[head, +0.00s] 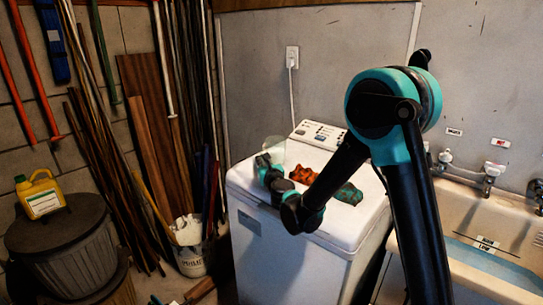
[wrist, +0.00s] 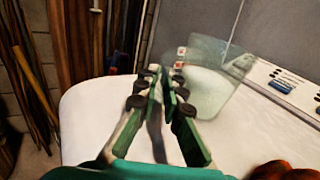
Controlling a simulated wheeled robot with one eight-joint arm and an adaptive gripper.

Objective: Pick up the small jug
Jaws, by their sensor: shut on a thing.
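The small jug (wrist: 218,85) is clear, faintly greenish glass or plastic. In the wrist view it is just beyond and to the right of my fingertips. In the head view it shows faintly as a pale see-through shape (head: 273,147) at the back left of the white washing machine top. My gripper (wrist: 167,84) has its green fingers close together, shut on the near side of the jug; the exact grip spot is hard to make out. In the head view my gripper (head: 264,161) is low over the machine. I cannot tell whether the jug touches the top.
The washing machine (head: 250,185) has a control panel (head: 318,133) at its back. An orange-brown item (head: 306,176) and a teal one (head: 348,194) lie on top, near my arm. A sink (head: 485,235) stands at right. Planks and a yellow container (head: 41,195) are at left.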

